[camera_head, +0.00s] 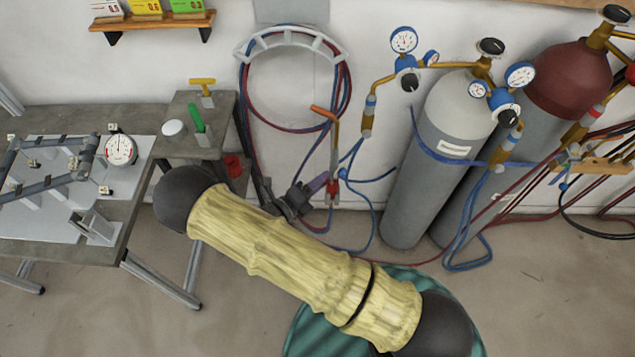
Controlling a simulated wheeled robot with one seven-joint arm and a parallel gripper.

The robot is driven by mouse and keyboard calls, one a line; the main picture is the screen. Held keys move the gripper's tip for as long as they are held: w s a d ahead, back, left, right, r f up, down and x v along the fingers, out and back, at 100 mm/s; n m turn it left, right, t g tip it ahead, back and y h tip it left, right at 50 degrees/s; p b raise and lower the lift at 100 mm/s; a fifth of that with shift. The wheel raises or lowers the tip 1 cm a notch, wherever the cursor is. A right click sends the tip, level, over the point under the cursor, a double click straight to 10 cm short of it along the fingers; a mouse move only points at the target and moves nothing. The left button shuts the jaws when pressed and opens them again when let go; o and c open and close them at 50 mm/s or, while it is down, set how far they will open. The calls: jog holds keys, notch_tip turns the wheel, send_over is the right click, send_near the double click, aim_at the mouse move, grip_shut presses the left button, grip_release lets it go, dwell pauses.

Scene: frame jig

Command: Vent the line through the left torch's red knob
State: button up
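The left torch (333,130) hangs upright by the wall in the head view, with a copper-coloured bent tip on top. Its red knob (332,188) is low on the body, where red and blue hoses join. My gripper (316,190), dark grey with a purplish part, reaches from the left to just beside the red knob. I cannot tell whether it touches the knob, or whether its fingers are open or shut. My yellow-sleeved arm crosses the foreground and hides part of the floor and hoses.
A grey cylinder (447,150) and a dark red cylinder (570,82) stand right, with gauges and hoses. A second torch (575,150) sits at a wooden holder (605,165) far right. Coiled hoses (293,120) hang behind. A workbench (125,215) with frame tubes stands left.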

jog(key=b+v, duration=0.3)
jog(key=v, duration=1.4)
jog(key=shift+s+a+b, duration=0.15)
jog(key=shift+s+b, duration=0.05)
jog(key=shift+b, duration=0.15)
jog(key=d+r+n+g+y, duration=0.4)
jog(key=d+r+n+y, duration=0.2)
jog(key=d+n, duration=0.8)
jog(key=d+r+n+g+y+p, duration=0.1)
jog(key=d+r+n+g+y, duration=0.4)
jog(key=d+r+n, duration=0.4)
jog(key=d+n+y, duration=0.1)
jog(key=d+n, duration=0.3)
jog(key=n, duration=0.3)
jog(key=shift+w+d+r+y, duration=0.3)
jog(key=shift+d+r, duration=0.1)
jog(key=shift+d, duration=0.1)
